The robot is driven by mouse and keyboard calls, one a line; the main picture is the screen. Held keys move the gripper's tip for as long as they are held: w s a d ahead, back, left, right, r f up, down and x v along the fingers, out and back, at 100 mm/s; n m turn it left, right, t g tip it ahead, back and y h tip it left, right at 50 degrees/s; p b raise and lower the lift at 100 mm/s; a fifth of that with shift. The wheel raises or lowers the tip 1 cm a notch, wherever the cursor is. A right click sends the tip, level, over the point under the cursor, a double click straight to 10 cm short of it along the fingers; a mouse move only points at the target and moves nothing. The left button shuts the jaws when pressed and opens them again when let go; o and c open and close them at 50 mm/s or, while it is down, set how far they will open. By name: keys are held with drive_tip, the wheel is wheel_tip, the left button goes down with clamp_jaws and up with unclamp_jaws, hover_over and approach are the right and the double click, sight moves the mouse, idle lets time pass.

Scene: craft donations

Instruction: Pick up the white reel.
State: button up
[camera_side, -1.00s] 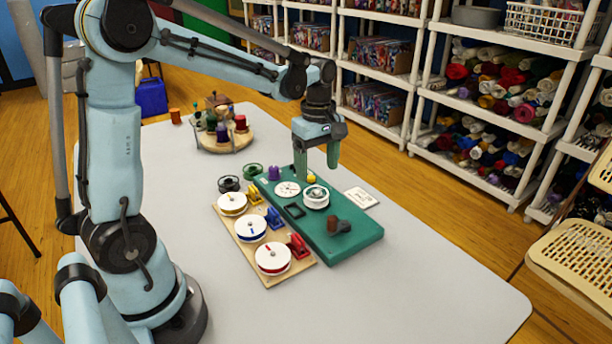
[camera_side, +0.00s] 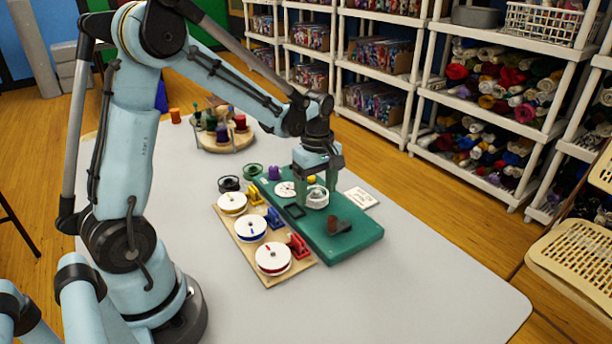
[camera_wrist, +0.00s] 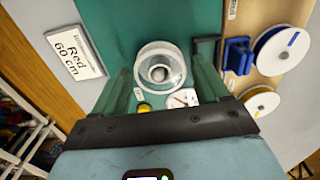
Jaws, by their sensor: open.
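The white reel (camera_side: 317,198) sits on the green board (camera_side: 345,240). My gripper (camera_side: 317,200) is lowered over it with the fingers apart, one on either side of the reel. In the wrist view the reel (camera_wrist: 160,68) is a pale ring with a grey centre, between the ends of the two green fingers of my gripper (camera_wrist: 165,88). The gripper is open. I cannot tell whether either finger touches the reel.
A wooden board (camera_side: 246,270) with white-topped spools in yellow, blue and red lies left of the green board. A brown knob with a dark arm (camera_side: 334,224) stands close in front. A "Red 60 cm" card (camera_wrist: 75,54) lies beside. A round thread stand (camera_side: 222,145) is behind.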

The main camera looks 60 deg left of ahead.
drive_tip(key=c, duration=0.6)
drive_tip(key=shift+c, duration=0.2)
drive_tip(key=shift+r, duration=0.15)
drive_tip(key=shift+r, duration=3.6)
